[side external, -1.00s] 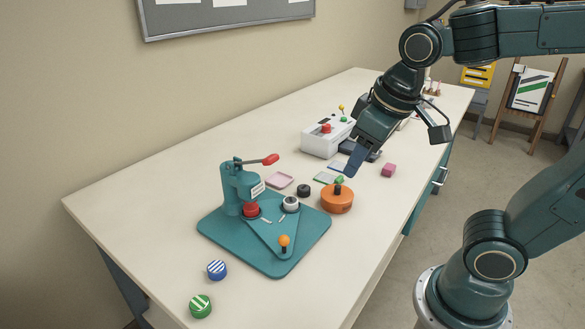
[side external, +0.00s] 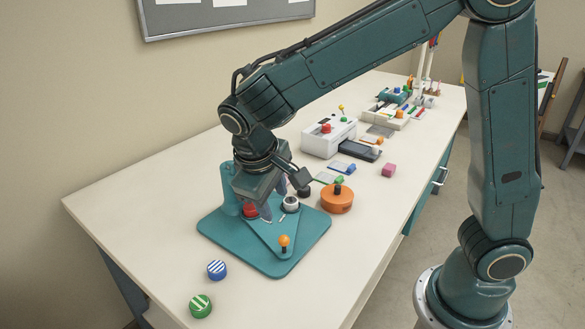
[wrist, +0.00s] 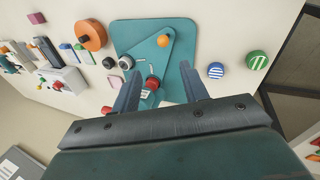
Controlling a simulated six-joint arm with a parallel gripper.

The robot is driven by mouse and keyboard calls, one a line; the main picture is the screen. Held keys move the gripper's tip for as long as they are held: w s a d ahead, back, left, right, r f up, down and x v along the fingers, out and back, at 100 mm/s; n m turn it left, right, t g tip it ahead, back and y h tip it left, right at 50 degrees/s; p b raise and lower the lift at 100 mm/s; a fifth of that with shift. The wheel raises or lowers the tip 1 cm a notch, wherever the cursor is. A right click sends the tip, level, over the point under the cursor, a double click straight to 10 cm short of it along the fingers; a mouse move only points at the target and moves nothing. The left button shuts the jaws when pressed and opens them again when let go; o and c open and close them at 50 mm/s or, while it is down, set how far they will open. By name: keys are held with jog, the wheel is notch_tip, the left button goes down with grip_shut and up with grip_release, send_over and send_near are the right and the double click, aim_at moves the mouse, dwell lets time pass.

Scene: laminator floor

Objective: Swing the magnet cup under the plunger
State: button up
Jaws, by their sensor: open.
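A teal press stands on its teal base plate (side external: 290,262), also in the wrist view (wrist: 187,35). A triangular swing plate on it carries an orange knob (side external: 284,240) at its front corner. A red round piece (side external: 250,210) sits at its rear left, by the press column. A white cup with a dark rim (side external: 291,204) sits at its rear right, also in the wrist view (wrist: 126,62). Which one is the magnet cup is unclear. My gripper (side external: 257,208) is open over the press, its fingers (wrist: 158,78) either side of the red piece. The plunger is mostly hidden.
An orange round box (side external: 338,201) stands close right of the press. A blue-striped button (side external: 217,269) and a green-striped button (side external: 200,305) lie front left. A white laminator (side external: 327,138) and a pink block (side external: 389,170) are behind. The table's front left is mostly clear.

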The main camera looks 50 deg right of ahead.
aim_at(283, 238)
jog(key=shift+w+a+f, duration=0.2)
jog(key=shift+a+f, duration=0.2)
jog(key=shift+f, duration=0.05)
jog(key=x, duration=1.3)
jog(key=shift+d+f, duration=0.25)
jog(key=shift+f, duration=0.1)
jog(key=shift+c, duration=0.2)
grip_shut()
